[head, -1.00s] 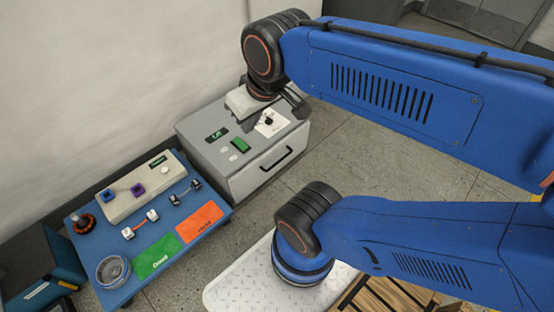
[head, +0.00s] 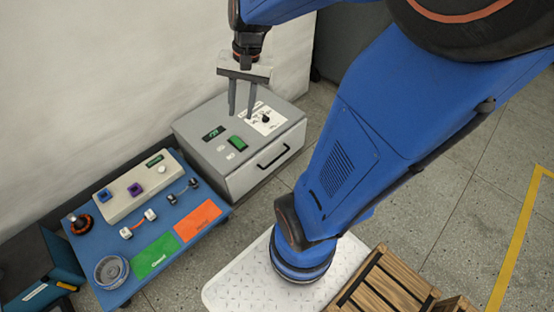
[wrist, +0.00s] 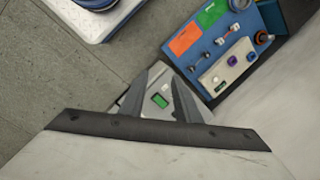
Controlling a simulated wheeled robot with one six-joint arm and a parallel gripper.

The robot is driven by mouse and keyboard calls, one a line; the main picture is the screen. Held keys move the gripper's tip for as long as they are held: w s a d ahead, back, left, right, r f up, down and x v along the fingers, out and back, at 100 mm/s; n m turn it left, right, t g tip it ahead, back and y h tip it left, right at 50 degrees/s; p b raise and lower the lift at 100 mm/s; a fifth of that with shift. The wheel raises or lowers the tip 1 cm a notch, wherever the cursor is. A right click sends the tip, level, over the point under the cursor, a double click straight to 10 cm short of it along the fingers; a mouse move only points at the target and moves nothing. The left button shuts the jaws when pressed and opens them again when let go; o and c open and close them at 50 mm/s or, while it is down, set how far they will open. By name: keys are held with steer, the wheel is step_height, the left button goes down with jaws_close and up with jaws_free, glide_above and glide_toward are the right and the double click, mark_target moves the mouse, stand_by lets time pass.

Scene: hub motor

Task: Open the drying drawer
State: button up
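The drying drawer (head: 262,172) is the front of a grey box (head: 200,145) on the floor by the wall. Its front looks flush with the box, with a black bar handle (head: 275,158) across it. The box top carries a small dark display (head: 213,134), a green switch (head: 237,142) and a black knob (head: 265,118) on a white label. My gripper (head: 240,116) hangs above the box top, fingers pointing down and spread, with nothing between them. It is apart from the handle. The wrist view shows the spread fingers (wrist: 161,96) with part of the box between them; the handle cannot be made out there.
A blue bench (head: 112,222) left of the box holds a beige unit (head: 128,192), small parts, a green mat (head: 155,256) and an orange mat (head: 197,221). A wooden crate (head: 388,285) stands at the lower right. Floor is clear in front of the drawer.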

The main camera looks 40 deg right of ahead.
steer(key=w+d+f+m+y, duration=0.4)
steer(key=d+f+m, duration=0.5)
steer(key=d+f, duration=0.1)
steer(key=w+d+f+m+y, duration=0.3)
steer(key=d+f+m+y, duration=0.1)
steer(key=d+f+m, duration=0.6)
steer(key=s+d+f+m+t+y, duration=0.1)
steer(key=s+d+f+m+t, duration=0.15)
steer(key=d+f+m, duration=0.35)
steer(key=s+d+f+m+t+y, duration=0.1)
steer(key=d+f+m+t, duration=0.2)
steer(key=f, duration=0.6)
steer(key=m+t, duration=0.5)
steer(key=m, duration=0.3)
glide_toward(277, 158)
steer(key=x, duration=1)
steer(key=shift+w+f, duration=0.1)
steer(key=shift+f, duration=0.25)
steer(key=shift+c, duration=0.3)
jaws_close()
